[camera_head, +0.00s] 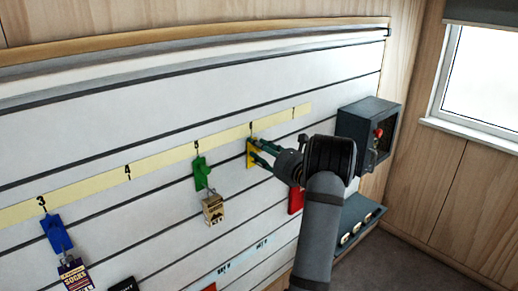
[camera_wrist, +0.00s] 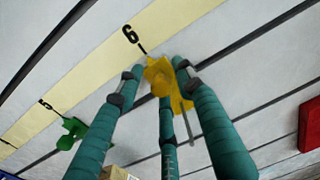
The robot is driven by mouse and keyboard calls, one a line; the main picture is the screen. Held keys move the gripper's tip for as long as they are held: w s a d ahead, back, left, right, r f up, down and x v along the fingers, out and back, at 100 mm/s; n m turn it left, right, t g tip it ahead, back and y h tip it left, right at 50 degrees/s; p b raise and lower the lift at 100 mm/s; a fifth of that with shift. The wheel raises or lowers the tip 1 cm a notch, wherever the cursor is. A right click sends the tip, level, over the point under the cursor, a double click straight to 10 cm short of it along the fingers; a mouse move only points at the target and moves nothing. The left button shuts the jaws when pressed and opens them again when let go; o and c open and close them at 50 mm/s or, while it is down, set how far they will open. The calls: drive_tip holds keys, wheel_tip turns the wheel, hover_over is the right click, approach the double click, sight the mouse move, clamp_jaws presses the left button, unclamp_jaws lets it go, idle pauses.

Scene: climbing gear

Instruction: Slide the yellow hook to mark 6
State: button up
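The yellow hook (camera_wrist: 160,78) sits on the slatted wall just under the number strip, with its top by the tick of mark 6 (camera_wrist: 131,35) in the wrist view. In the head view only a sliver of the yellow hook (camera_head: 251,158) shows beside my fingers. My gripper (camera_wrist: 160,68) has teal fingers, with one tip close against each side of the hook and a third finger in front of its lower part. The fingers appear shut on the hook. My gripper (camera_head: 257,147) covers most of the hook in the head view.
A green hook (camera_head: 201,173) with a hanging tagged item (camera_head: 213,209) is left, at mark 5. A blue hook (camera_head: 56,235) hangs at mark 3. A dark box (camera_head: 358,121) with a red knob is farther right.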

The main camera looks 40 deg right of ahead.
drive_tip(key=s, duration=1.2)
drive_tip(key=shift+d, duration=0.4)
drive_tip(key=shift+w, duration=0.1)
